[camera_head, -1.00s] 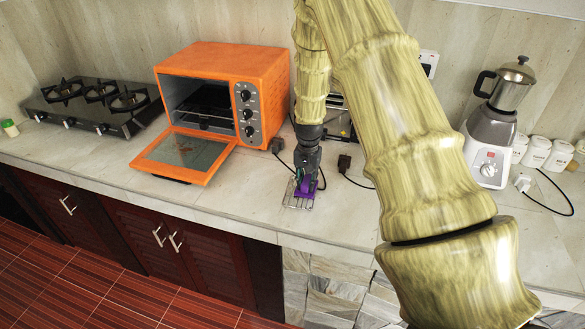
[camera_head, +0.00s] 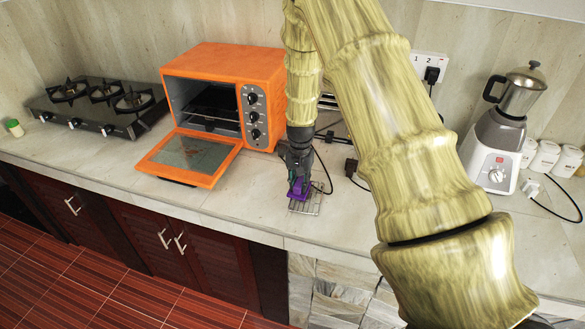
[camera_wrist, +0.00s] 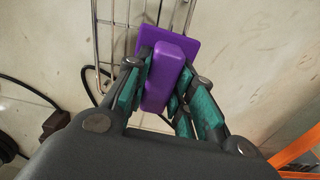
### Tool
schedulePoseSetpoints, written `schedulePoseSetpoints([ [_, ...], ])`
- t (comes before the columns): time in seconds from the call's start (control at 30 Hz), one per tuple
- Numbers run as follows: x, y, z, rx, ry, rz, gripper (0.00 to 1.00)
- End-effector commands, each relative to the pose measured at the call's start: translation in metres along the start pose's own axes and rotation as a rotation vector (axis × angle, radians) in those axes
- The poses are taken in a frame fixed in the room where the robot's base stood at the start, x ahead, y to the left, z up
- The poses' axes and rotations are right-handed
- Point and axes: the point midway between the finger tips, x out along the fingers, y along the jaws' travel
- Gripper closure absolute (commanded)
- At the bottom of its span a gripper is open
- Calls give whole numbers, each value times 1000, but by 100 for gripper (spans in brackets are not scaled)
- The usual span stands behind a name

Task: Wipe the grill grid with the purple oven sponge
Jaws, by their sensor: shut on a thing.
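The purple oven sponge (camera_head: 299,188) is in my gripper (camera_head: 297,178), low over the counter in front of the orange oven. In the wrist view, my gripper (camera_wrist: 160,85) has its teal-padded fingers shut on the raised grip of the sponge (camera_wrist: 166,72), and the flat purple base shows beyond. The wire grill grid (camera_head: 311,206) lies on the counter under and beside the sponge. In the wrist view the grid (camera_wrist: 112,28) extends to the left of and past the sponge. The sponge overlaps the grid in both views; I cannot tell whether they touch.
The orange oven (camera_head: 262,70) stands behind with its door (camera_head: 205,180) open. A gas stove (camera_head: 95,110) is at the left. A blender (camera_head: 496,140) and white canisters (camera_head: 547,156) stand at the right. A black cable and plug (camera_head: 351,167) lie near the grid.

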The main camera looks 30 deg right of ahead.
Motion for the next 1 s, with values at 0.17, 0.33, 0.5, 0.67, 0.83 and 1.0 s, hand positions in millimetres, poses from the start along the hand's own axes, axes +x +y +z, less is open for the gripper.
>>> schedulePoseSetpoints([
  [0.17,-15,-4,1,0,3,-2,98],
  [0.33,-32,-4,2,0,2,-1,98],
  [0.5,-47,-4,2,0,1,-1,98],
  [0.67,-61,-4,2,-1,1,-1,98],
  [0.83,-74,-5,3,-1,1,-1,98],
  [1.0,-77,-5,3,-1,0,0,98],
])
